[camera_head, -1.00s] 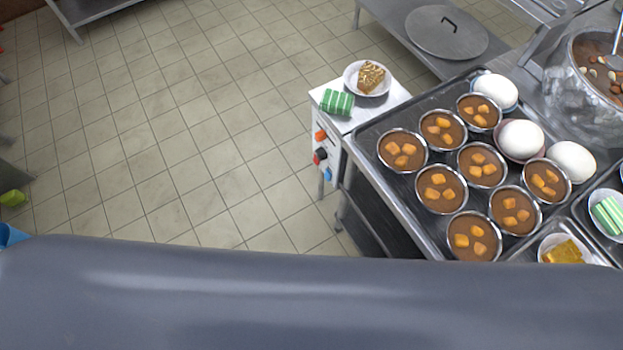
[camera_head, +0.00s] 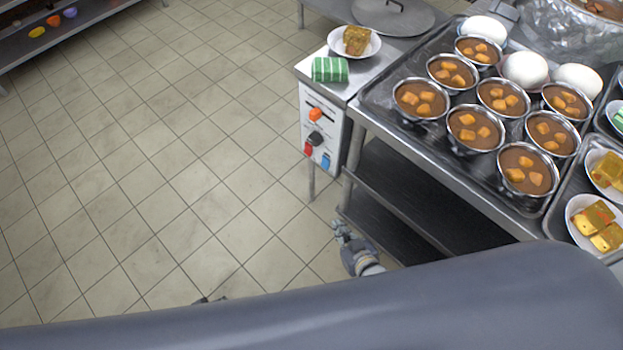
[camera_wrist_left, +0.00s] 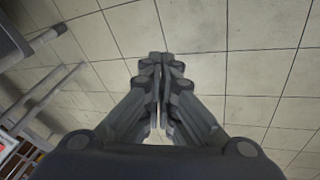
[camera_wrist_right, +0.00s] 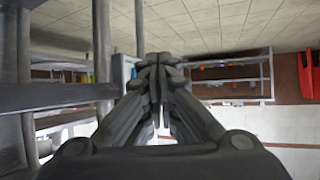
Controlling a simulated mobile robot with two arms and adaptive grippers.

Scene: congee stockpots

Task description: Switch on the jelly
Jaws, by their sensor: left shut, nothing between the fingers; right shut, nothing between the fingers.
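A green striped block (camera_head: 330,69), which may be the jelly, sits on a small metal-topped stand (camera_head: 371,78). The stand's white front panel (camera_head: 318,108) carries an orange knob (camera_head: 316,115), a black knob (camera_head: 315,138), a red button (camera_head: 308,149) and a blue button (camera_head: 325,160). My right gripper (camera_head: 341,231) is shut and empty, below the panel and beside the steel table's lower shelf; its closed fingers fill the right wrist view (camera_wrist_right: 160,65). My left gripper shows only as a dark tip (camera_head: 207,300) low over the floor; the left wrist view shows it shut and empty (camera_wrist_left: 163,62).
A plate with brown cake (camera_head: 355,41) stands behind the green block. The steel table (camera_head: 480,205) at right holds a tray of several filled bowls (camera_head: 418,98) and white domes. A shelf (camera_head: 75,28) with coloured items stands at upper left. The floor at left is clear.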

